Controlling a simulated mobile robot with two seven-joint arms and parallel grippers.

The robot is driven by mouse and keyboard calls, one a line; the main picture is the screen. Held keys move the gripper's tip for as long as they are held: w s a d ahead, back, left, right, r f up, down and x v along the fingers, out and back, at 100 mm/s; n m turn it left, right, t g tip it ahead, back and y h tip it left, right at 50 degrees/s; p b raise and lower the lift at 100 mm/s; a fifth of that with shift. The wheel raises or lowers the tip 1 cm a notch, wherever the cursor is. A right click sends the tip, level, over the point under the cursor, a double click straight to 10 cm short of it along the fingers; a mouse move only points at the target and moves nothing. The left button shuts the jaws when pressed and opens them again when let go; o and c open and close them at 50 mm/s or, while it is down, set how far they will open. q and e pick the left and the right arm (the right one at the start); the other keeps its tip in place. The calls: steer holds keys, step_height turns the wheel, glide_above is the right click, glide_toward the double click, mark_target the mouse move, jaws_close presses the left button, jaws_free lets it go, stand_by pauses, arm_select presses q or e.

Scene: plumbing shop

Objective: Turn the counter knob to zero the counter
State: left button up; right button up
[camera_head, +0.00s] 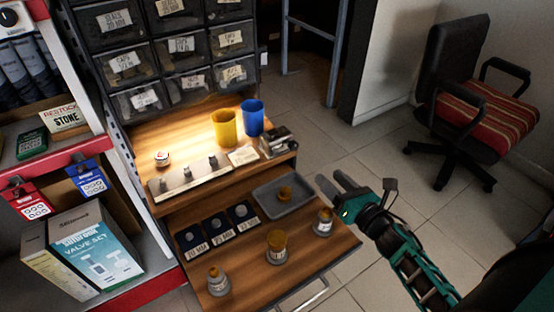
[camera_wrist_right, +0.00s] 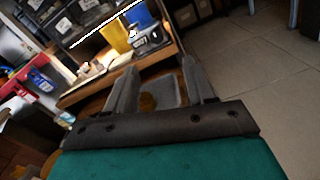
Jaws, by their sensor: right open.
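The counter (camera_head: 276,143) is a small silver and dark metal device at the right end of the wooden shelf, beside the blue cup. It also shows in the right wrist view (camera_wrist_right: 147,38), beyond the fingertips. Its knob is too small to make out. My left gripper is not in view.
A yellow cup (camera_head: 224,128) and blue cup (camera_head: 252,117) stand left of the counter. A grey tray (camera_head: 290,206) holds a brown piece below it. Several small jars stand on the pulled-out drawer. Dark bins rise behind. Open tiled floor (camera_head: 340,140) lies to the right.

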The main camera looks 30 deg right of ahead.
mark_target(295, 147)
steer(key=shift+n, duration=0.7)
steer(key=w, duration=0.4)
steer(key=w+a+b, duration=0.1)
steer(key=w, duration=0.7)
steer(key=shift+w+a+f, duration=0.1)
steer(key=shift+a+f, duration=0.05)
steer(key=shift+a, duration=0.1)
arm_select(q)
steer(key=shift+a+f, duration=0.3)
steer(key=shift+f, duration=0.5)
arm_select(e)
steer(key=shift+w+a, duration=0.1)
steer(key=shift+w, duration=0.5)
steer(key=shift+c, duration=0.2)
jaws_close()
